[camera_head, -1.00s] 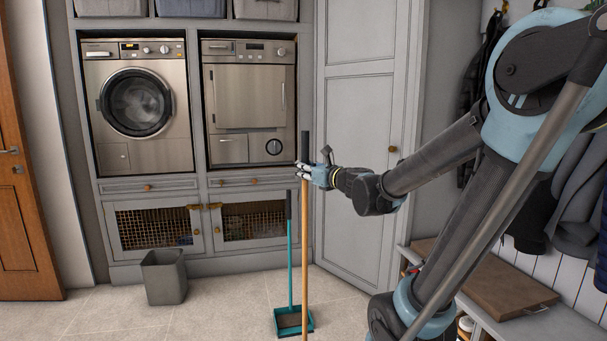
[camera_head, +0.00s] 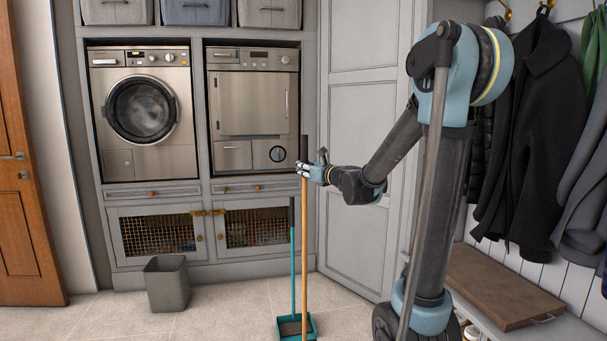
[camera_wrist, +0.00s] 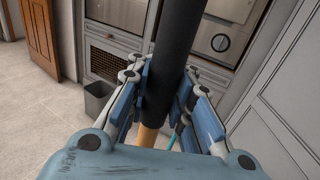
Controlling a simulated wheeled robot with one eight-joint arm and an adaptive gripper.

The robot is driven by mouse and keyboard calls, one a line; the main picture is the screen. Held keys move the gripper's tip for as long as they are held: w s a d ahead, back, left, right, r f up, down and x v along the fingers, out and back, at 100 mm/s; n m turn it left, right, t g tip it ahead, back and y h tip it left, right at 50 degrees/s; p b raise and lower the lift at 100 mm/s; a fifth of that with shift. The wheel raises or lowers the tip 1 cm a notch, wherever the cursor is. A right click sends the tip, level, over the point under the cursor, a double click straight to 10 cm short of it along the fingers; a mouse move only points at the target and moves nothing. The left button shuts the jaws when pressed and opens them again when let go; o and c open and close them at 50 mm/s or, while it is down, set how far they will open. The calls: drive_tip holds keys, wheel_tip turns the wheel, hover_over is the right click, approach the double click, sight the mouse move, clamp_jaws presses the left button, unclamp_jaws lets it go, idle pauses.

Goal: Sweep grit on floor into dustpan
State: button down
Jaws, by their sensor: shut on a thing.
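My gripper (camera_head: 309,170) is shut on the broom (camera_head: 304,240), around the upper part of its upright handle. The wrist view shows the broom's dark grip (camera_wrist: 174,65) between my fingers, with the wooden shaft below. The broom's lower end is out of view. No other grit is clear on the floor.
A grey bin (camera_head: 167,284) stands on the floor at left. A washing machine (camera_head: 141,108) and a dryer (camera_head: 252,105) sit in the cabinet behind. A bench (camera_head: 500,285) with coats above is at right. Floor left of the dustpan is clear.

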drive_tip(key=shift+w+a+n+g+y, duration=0.4)
drive_tip(key=shift+w+a, duration=0.75)
drive_tip(key=shift+w, duration=3.9)
drive_tip(key=shift+w+a+n+g+y, duration=0.35)
drive_tip(key=shift+w+a, duration=0.75)
drive_tip(key=shift+w, duration=3.9)
drive_tip(key=s+d+r, duration=0.1)
drive_tip(key=s+r, duration=0.3)
drive_tip(key=shift+r, duration=0.25)
drive_tip(key=shift+d, duration=0.1)
drive_tip(key=s+d+r+n+g+y, duration=0.1)
drive_tip(key=s+d+g, duration=0.1)
drive_tip(key=s+d, duration=0.9)
drive_tip(key=s+d+r+n+g+y, duration=0.1)
drive_tip(key=s+d+n+g, duration=0.1)
drive_tip(key=s+d, duration=0.9)
drive_tip(key=s+f+g+y, duration=0.1)
drive_tip(key=s+f, duration=0.1)
drive_tip(key=s, duration=1.2)
drive_tip(key=shift+n, duration=0.35)
drive_tip(key=shift+s, duration=0.1)
